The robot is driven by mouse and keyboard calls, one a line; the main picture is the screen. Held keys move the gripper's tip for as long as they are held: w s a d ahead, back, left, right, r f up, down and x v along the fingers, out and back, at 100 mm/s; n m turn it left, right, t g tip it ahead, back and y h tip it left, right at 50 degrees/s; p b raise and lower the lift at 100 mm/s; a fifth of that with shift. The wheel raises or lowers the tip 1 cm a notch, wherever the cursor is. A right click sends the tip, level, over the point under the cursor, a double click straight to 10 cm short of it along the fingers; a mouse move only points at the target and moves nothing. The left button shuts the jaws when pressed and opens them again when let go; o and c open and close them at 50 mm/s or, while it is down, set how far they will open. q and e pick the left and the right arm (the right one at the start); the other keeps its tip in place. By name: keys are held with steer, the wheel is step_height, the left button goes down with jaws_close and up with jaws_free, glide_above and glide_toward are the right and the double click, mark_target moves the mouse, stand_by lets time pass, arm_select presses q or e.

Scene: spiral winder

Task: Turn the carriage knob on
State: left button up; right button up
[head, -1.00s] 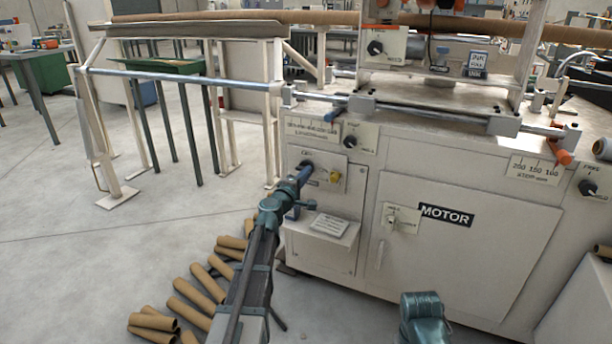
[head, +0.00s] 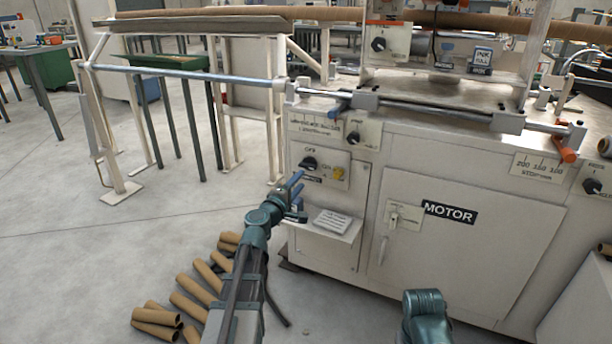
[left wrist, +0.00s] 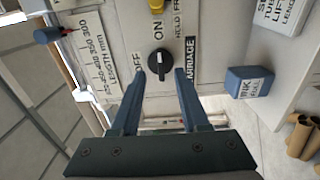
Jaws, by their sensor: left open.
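The carriage knob (head: 309,163) is a black rotary knob on a pale panel at the upper left of the machine front. In the left wrist view the knob (left wrist: 159,65) shows just beyond the fingertips, between their lines, with OFF to its left, ON above and a CARRIAGE label at right. Its bar with a pale mark lies along the direction of ON. My left gripper (head: 296,187) is open and empty, a little in front of and below the knob, apart from it. Its two blue fingers (left wrist: 161,75) show in the wrist view. My right gripper is out of view.
A small shelf (head: 325,228) sticks out below the panel. Cardboard tubes (head: 190,306) lie on the floor at left. A MOTOR door (head: 465,250) is at right.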

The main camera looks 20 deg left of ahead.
arm_select(q)
steer(key=s, duration=0.6)
stand_by(0.4)
steer(key=s+d+f+m+g+h+p, duration=0.2)
steer(key=d+m+g, duration=0.15)
steer(key=d, duration=0.55)
steer(key=s+d+f+m+g+h+p, duration=0.1)
steer(key=s+d+f+m+g+h, duration=0.15)
steer(key=d+m, duration=0.4)
steer(key=s+d+f+m+g+h+p, duration=0.2)
steer(key=d+m+g, duration=0.1)
steer(key=d, duration=0.7)
steer(key=s+d+f+m+g+y+p, duration=0.2)
steer(key=s+d+f+m+g, duration=0.15)
steer(key=s, duration=0.25)
steer(key=s+d+f+m+g+y+p, duration=0.2)
steer(key=s+f+m+g+y, duration=0.15)
steer(key=s, duration=0.35)
steer(key=s+a+r+m+g+y+p, duration=0.1)
steer(key=s+a+r+g+y, duration=0.15)
steer(key=s, duration=0.25)
step_height(320, 180, up, 37)
steer(key=p, duration=3.8)
steer(key=shift+d+y, duration=0.2)
steer(key=shift+y, duration=0.15)
